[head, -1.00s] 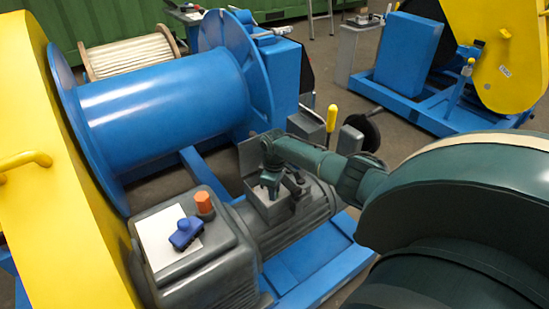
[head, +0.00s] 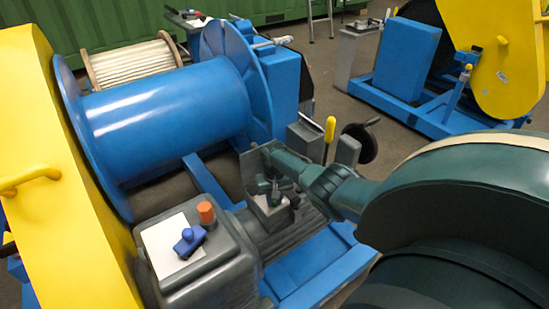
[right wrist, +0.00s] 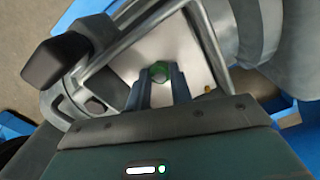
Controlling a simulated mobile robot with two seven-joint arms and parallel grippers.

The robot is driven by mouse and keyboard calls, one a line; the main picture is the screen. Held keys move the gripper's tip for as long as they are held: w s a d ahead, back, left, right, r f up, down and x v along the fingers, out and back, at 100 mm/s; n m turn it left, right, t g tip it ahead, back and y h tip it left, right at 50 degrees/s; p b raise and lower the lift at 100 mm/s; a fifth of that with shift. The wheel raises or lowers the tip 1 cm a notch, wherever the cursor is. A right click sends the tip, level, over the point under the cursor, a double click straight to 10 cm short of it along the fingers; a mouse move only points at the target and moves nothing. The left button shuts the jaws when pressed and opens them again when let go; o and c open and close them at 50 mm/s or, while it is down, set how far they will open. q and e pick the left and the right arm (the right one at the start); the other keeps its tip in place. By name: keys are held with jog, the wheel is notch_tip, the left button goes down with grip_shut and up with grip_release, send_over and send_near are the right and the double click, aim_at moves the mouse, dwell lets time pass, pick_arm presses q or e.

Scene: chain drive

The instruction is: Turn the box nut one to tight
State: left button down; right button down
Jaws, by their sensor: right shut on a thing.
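The box nut (right wrist: 160,70) shows as a green ring between my right fingertips in the right wrist view. My right gripper (right wrist: 158,80) is shut on it, over the pale inside of the open terminal box. In the head view the grey box (head: 271,219) sits on the ribbed motor, with a plate (head: 248,177) standing up at its back. My right gripper (head: 273,197) points down into this box there and hides the nut. A small brass-coloured piece (right wrist: 208,89) shows to the right of the fingers. My left gripper is not in view.
A blue tool (head: 188,241) lies on a white sheet beside an orange cap (head: 206,212), on the grey gearbox. A yellow-handled lever (head: 330,129) and a black handwheel (head: 360,143) stand behind the motor. The blue drum (head: 165,110) is at the back left.

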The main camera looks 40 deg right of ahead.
jog(key=m, duration=0.3)
jog(key=shift+r, duration=0.1)
jog(key=m, duration=0.3)
jog(key=shift+m+p, duration=0.3)
jog(key=shift+p, duration=0.1)
jog(key=m, duration=0.4)
jog(key=shift+w, duration=0.1)
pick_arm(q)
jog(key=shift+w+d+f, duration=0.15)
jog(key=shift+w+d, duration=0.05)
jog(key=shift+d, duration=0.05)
pick_arm(e)
jog(key=shift+m, duration=1.2)
jog(key=shift+d, duration=0.1)
jog(key=c, duration=1.4)
grip_release()
jog(key=shift+r, duration=0.1)
jog(key=shift+c, duration=0.2)
jog(key=shift+o, duration=1)
